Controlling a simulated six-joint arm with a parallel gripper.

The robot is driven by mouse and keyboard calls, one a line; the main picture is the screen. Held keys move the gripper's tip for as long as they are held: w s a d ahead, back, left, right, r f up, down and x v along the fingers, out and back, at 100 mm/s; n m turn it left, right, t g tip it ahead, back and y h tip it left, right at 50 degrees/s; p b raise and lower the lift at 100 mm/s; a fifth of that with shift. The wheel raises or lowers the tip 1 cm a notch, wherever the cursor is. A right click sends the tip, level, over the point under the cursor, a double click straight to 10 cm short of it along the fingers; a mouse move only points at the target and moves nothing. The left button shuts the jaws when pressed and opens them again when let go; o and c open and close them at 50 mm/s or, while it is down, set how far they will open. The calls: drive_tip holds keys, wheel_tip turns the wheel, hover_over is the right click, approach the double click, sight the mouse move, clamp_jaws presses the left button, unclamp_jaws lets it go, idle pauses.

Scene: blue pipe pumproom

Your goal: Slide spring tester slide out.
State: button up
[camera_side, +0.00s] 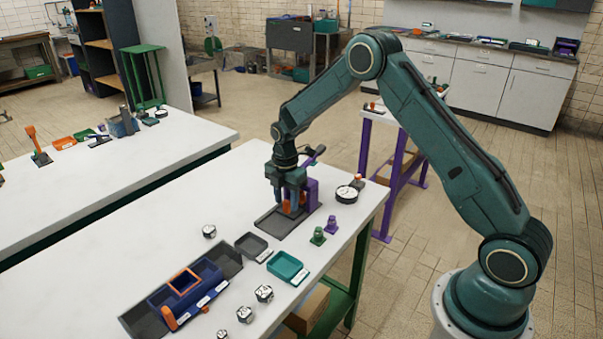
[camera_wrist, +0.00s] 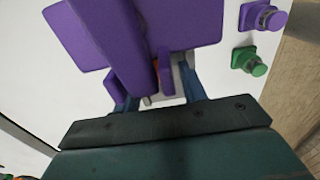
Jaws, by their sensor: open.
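The spring tester (camera_side: 312,192) is a purple stand with a lever on a dark base plate, on the white bench. In the wrist view its purple body (camera_wrist: 95,35) fills the upper middle. My gripper (camera_side: 287,206) points down at the tester, low over its base plate. Its two blue fingers are apart in the wrist view (camera_wrist: 160,88), either side of a purple upright and a small grey part. An orange part (camera_side: 293,205) shows between the fingers. I cannot tell which part is the slide, or whether the fingers touch it. The purple body hides much of it.
A green button (camera_side: 318,236) and a purple button (camera_side: 331,224) stand close right of the tester. A round dial (camera_side: 346,194) is behind them. A dark tray (camera_side: 251,245), a teal tray (camera_side: 288,267) and a blue rack (camera_side: 185,288) lie nearer the front. Bench left of the tester is clear.

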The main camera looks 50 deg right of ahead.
drive_tip(key=shift+f, duration=0.6)
drive_tip(key=shift+c, duration=0.4)
clamp_jaws()
drive_tip(key=a, duration=1)
drive_tip(key=shift+a, duration=0.1)
unclamp_jaws()
drive_tip(key=shift+o, duration=0.4)
drive_tip(key=shift+r, duration=0.1)
